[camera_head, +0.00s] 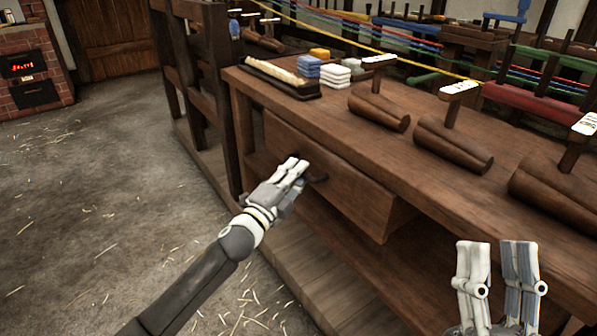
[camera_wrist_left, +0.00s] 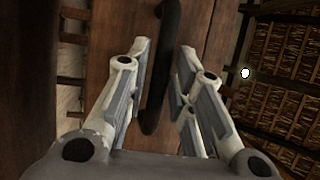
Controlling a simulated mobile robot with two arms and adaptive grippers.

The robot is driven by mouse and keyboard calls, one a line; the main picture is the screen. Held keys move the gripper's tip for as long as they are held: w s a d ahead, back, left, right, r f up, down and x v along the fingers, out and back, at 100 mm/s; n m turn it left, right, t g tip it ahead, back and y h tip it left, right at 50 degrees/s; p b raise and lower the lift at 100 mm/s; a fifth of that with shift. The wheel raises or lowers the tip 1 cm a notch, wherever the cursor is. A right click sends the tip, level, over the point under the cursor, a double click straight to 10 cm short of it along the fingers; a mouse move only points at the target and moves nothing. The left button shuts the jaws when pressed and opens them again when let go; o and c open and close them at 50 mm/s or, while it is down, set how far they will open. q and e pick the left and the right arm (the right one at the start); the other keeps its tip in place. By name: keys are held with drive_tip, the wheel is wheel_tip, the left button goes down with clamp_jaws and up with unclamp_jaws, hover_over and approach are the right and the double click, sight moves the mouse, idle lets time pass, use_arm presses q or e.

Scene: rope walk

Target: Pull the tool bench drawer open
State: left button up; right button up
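The tool bench (camera_head: 400,120) is a brown wooden bench with a drawer (camera_head: 345,185) in its front. The drawer front stands a little out from the bench at its right end. A dark bar handle (camera_head: 320,178) sits on the drawer front, partly hidden by my left gripper (camera_head: 300,168). In the left wrist view the handle (camera_wrist_left: 170,28) runs between the two fingers of the left gripper (camera_wrist_left: 164,62), with gaps on both sides. The left gripper is open around the handle. My right gripper (camera_head: 497,246) is open and empty in front of the bench at the lower right.
On the bench top are a dark tray (camera_head: 280,82), blue cloths (camera_head: 307,70), white cloths (camera_head: 335,76) and several wooden cone tools (camera_head: 455,145). A low plank shelf (camera_head: 330,285) lies below the drawer. The straw-strewn floor (camera_head: 90,200) at the left is clear.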

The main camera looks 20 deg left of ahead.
use_arm(q)
drive_tip(key=shift+w+d+r, duration=0.1)
drive_tip(key=shift+w+d, duration=0.05)
drive_tip(key=shift+w, duration=0.5)
clamp_jaws()
